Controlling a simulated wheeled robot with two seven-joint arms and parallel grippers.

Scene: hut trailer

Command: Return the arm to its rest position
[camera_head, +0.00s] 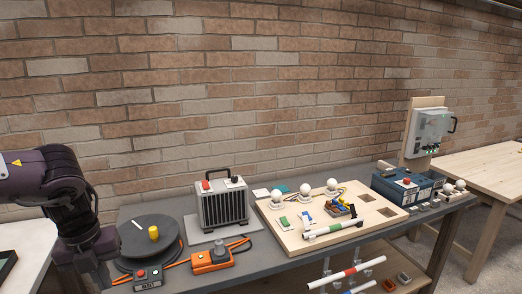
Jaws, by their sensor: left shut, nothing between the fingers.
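My left arm (62,195), dark purple with a yellow warning mark, comes in from the left and bends down at the elbow. My left gripper (98,276) hangs low at the left end of the grey workbench (178,211), pointing down. It is shut and holds nothing. Its tips are near the picture's bottom edge. It is left of a round dark turntable (140,236) with a yellow knob. My right gripper is not in view.
A black-grilled box (222,207), an orange pedal-like unit (211,258) and a wooden board (285,235) with bulbs and parts stand on the bench. A blue box (403,185) is further right. A brick wall closes the back. A pale table (32,242) is at left.

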